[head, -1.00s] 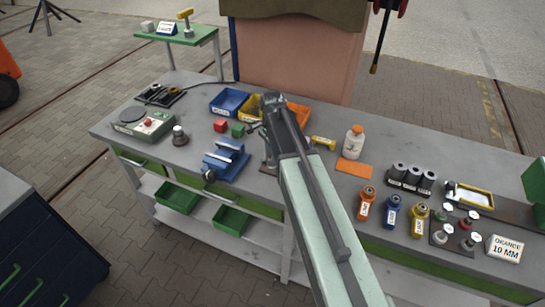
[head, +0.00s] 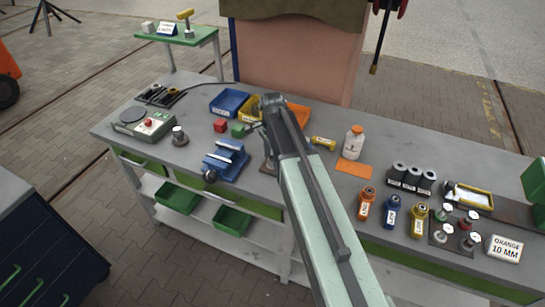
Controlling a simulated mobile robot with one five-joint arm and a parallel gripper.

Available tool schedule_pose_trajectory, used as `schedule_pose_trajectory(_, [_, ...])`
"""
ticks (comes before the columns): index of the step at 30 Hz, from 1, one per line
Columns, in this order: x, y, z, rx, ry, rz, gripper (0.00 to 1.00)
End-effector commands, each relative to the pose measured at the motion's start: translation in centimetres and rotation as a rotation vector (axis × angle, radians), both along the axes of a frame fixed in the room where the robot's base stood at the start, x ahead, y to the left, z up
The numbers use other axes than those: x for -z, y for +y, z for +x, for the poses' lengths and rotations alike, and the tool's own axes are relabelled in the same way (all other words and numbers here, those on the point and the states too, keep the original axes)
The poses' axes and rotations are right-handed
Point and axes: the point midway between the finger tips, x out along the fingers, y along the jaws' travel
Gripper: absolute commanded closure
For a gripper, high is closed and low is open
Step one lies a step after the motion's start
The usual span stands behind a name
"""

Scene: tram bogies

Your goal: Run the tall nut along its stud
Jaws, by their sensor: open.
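My arm reaches from the bottom of the head view up over the workbench (head: 330,184). My gripper (head: 254,127) is at its far end, mostly hidden behind the arm. Only a dark bit of it shows beside the green block, and it is open. A grey stand (head: 267,166) is partly hidden behind the arm, close to the gripper. I cannot make out a nut or stud on it. A short grey post on a round dark base (head: 180,137) stands left of the blue vise (head: 226,161). I cannot tell which piece is the tall nut.
Red (head: 220,126) and green (head: 238,130) blocks and blue (head: 229,102), yellow and orange bins lie near the gripper. To the right stand a white bottle (head: 353,143), dark rollers (head: 412,178), labelled bottles (head: 392,212) and silver-topped pieces (head: 447,231).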

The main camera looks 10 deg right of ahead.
Motion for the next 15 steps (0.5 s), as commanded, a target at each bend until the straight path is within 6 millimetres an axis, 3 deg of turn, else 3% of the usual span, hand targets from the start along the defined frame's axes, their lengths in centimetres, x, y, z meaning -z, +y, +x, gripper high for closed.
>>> schedule_pose_trajectory(15, [-7.7, 0.0, 0.0, 0.0, 0.0, 0.0, 0.51])
